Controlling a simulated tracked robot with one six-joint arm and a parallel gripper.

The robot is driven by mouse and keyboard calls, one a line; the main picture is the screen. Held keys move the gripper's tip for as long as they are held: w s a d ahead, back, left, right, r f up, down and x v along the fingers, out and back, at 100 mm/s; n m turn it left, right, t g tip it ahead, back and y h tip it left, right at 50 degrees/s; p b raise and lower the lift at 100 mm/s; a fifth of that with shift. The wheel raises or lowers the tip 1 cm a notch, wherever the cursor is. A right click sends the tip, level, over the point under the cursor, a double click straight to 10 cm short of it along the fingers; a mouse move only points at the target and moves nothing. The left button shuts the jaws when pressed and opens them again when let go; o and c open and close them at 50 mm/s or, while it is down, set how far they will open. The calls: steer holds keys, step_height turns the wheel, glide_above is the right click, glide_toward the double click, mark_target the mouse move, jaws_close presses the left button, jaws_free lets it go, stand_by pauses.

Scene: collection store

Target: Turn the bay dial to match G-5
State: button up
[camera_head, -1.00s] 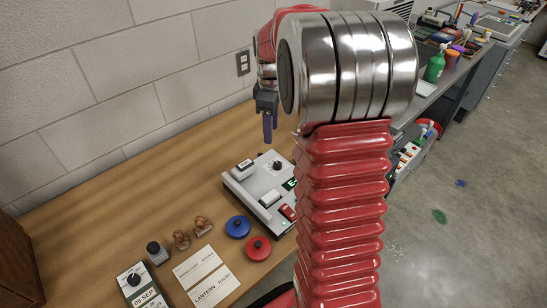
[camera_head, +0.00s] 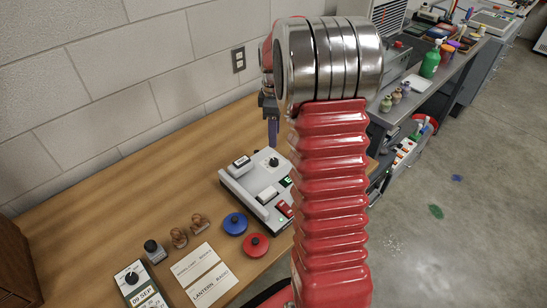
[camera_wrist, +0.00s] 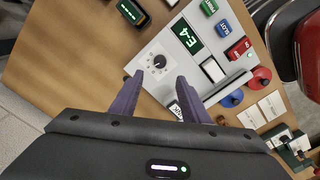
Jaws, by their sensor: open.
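The bay dial (camera_wrist: 160,61) is a small dark round knob on a pale panel with marks around it. It sits on a light grey control box (camera_head: 232,186), and the dial also shows in the head view (camera_head: 273,161). A green display (camera_wrist: 187,36) beside it reads E-4. My gripper (camera_wrist: 158,77) is open, with its two purple fingers apart and nothing between them. The fingers point toward the dial but do not surround it in the wrist view. In the head view my gripper (camera_head: 272,130) hangs above the box, near the dial.
A blue round piece (camera_head: 236,223) and a red round piece (camera_head: 256,245) lie in front of the box. Stamps (camera_head: 180,237), paper cards (camera_head: 208,288) and a date device (camera_head: 137,284) stand farther left. Bare wooden desk (camera_head: 100,205) lies left of the box.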

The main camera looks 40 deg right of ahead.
mark_target(275, 160)
step_height(275, 160, down, 11)
steer(key=shift+f, duration=0.15)
stand_by(0.4)
steer(key=shift+c, duration=0.4)
steer(key=c, duration=0.9)
steer(key=shift+a, duration=0.25)
steer(key=shift+c, duration=0.4)
steer(key=shift+d, duration=0.15)
steer(key=shift+d, duration=0.1)
